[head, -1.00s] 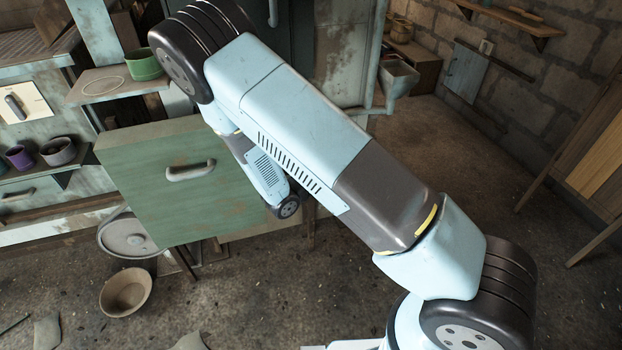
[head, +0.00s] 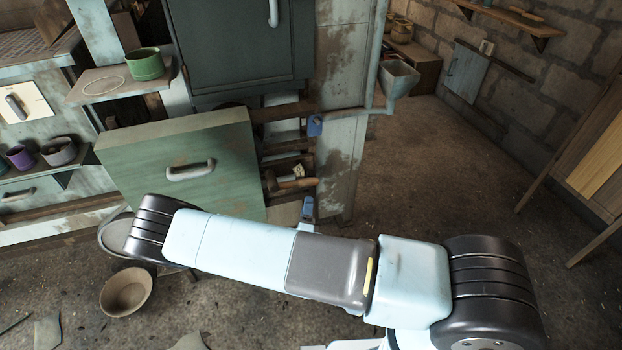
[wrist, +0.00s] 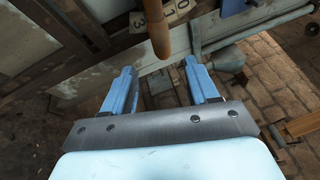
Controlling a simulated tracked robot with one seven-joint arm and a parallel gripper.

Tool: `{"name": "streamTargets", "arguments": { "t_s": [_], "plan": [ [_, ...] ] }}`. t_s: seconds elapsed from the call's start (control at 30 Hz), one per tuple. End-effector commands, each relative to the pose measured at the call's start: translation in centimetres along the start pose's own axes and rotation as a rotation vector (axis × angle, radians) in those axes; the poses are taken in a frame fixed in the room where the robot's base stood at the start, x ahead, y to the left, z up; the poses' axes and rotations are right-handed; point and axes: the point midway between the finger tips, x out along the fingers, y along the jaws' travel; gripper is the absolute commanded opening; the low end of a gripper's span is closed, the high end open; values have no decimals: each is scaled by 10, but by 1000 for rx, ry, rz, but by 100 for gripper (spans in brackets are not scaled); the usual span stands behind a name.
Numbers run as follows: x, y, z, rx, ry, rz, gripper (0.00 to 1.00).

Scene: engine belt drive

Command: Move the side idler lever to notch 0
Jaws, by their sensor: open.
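The side idler lever shows in the head view as a short wooden handle (head: 297,183) in the opening right of the green drawer front. In the wrist view its rounded wooden handle (wrist: 158,30) comes down from the top edge, its tip between and beyond my fingertips. A number tag reading 3 (wrist: 137,19) lies left of the handle and a tag reading 0 (wrist: 183,7) lies right of it. The lever's pivot and notches are not clear. My gripper (wrist: 160,66) is open and empty, apart from the handle. In the head view my arm hides most of it.
The green drawer front (head: 215,145) stands left of the opening. A blue latch-like piece (head: 315,125) is above the lever. A funnel (head: 398,78) on a pipe stands to the right. A bowl (head: 127,291) is on the floor; the floor at right is clear.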

Motion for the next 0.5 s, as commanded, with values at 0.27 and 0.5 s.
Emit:
{"name": "streamTargets", "arguments": {
  "t_s": [0.27,0.5],
  "plan": [
    [38,0,-1,2,2,-2,59],
    [81,-1,-1,2,3,-2,59]
  ]
}}
